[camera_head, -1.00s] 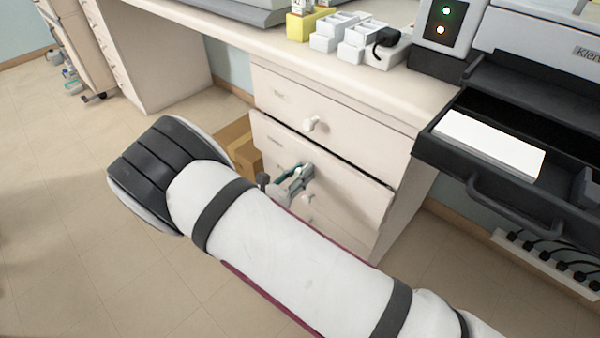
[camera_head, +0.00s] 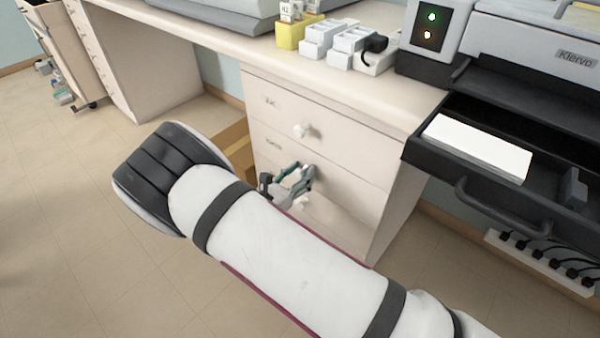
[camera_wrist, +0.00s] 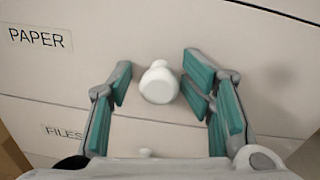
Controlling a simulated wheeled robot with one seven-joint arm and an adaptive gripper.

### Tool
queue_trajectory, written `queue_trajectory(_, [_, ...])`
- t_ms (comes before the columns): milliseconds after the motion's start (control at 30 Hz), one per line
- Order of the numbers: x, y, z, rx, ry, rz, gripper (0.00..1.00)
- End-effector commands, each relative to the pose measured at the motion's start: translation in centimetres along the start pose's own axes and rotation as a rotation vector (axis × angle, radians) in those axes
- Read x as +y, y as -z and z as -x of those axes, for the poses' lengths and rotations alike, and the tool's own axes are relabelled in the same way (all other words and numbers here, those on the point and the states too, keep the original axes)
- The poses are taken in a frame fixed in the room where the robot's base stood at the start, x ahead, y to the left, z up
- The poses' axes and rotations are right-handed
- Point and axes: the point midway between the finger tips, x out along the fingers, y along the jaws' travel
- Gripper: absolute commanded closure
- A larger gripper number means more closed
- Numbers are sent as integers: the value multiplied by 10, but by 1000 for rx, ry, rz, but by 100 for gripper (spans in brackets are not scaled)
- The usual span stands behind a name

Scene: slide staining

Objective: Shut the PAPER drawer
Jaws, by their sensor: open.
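The PAPER drawer (camera_head: 345,180) is the second one down in the cream cabinet under the counter. Its front looks flush with the cabinet, with only a thin seam above it. In the wrist view its front (camera_wrist: 100,78) carries the PAPER label, and its white round knob (camera_wrist: 159,84) sits between my fingers. My gripper (camera_head: 292,179) is open at the drawer front, with a teal-padded finger on each side of the knob and visible space beside it. In the head view the gripper mostly hides this knob.
The top drawer (camera_head: 325,138) looks closed, and the FILES drawer (camera_wrist: 75,145) lies below. At right, a black tray (camera_head: 465,190) stands pulled out from a machine, with white paper (camera_head: 478,148) in it. Boxes (camera_head: 236,150) stand left of the cabinet. The floor at left is clear.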

Motion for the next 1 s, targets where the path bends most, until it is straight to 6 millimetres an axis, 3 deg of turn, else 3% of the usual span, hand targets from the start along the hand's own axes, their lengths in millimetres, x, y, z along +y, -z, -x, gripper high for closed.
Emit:
queue_trajectory(267, [0,0,12,0,-1,0,54])
queue_trajectory(700, [0,0,96,0,-2,0,54])
queue_trajectory(1000, [0,0,120,-1,0,0,54])
